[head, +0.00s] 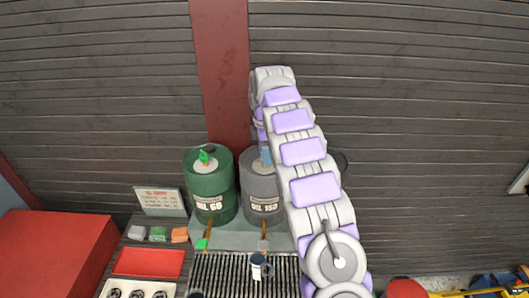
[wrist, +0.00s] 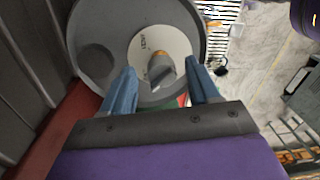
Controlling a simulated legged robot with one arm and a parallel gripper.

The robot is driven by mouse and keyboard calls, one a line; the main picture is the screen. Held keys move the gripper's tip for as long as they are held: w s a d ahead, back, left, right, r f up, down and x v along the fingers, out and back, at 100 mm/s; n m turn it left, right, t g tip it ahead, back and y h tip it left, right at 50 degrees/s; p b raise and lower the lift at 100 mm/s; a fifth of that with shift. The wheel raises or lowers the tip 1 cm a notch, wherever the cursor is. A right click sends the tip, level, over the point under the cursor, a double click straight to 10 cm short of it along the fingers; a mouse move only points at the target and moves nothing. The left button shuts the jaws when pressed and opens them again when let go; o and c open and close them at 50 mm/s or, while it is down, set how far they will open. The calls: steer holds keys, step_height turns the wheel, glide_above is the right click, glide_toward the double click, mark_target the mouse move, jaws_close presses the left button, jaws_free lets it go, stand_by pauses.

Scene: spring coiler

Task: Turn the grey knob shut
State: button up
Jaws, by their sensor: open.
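A grey knob (wrist: 162,76) on an orange stem stands at the middle of a white disc on top of the grey drum. In the wrist view it lies between the fingers of my gripper (wrist: 161,68), which are spread open on either side. I cannot tell how far above the knob the fingertips are, and no contact is clear. In the head view the grey drum (head: 260,204) stands partly behind my arm, labelled as oil 150. My arm hides much of its top there. A small grey piece (head: 263,245) sits on the drum's brown spout.
A green drum (head: 209,184) with a green knob (head: 204,157) stands close on the left. A cup (head: 258,264) stands on the grating below the grey spout. A red cabinet (head: 55,255) is at the left. A slatted wall and red post (head: 220,60) rise behind.

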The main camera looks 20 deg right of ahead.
steer(key=shift+w+r, duration=0.1)
steer(key=shift+r, duration=0.3)
step_height(320, 180, up, 11)
steer(key=p, duration=0.9)
steer(key=shift+w, duration=0.3)
steer(key=shift+d, duration=0.15)
steer(key=s+a+f+m+b, duration=0.25)
steer(key=s+b, duration=0.25)
steer(key=s, duration=0.3)
steer(key=s+a+f+m+b, duration=0.2)
steer(key=s+a+m+b, duration=0.15)
steer(key=s, duration=0.35)
steer(key=s+a+f+m+b, duration=0.25)
steer(key=s+a+b, duration=0.2)
steer(key=s, duration=0.35)
steer(key=s+a+f+m+b, duration=0.1)
steer(key=s+f+m+b, duration=0.1)
steer(key=s+f, duration=0.3)
steer(key=s+a+f+m+b, duration=0.1)
steer(key=s+f+m+b, duration=0.2)
steer(key=s, duration=1)
steer(key=s+a+f+m+g+b, duration=0.1)
steer(key=s+f+m+b, duration=0.1)
steer(key=s+f+b, duration=0.4)
step_height(320, 180, down, 3)
steer(key=s, duration=0.3)
steer(key=shift+a+f, duration=0.15)
steer(key=shift+a, duration=0.1)
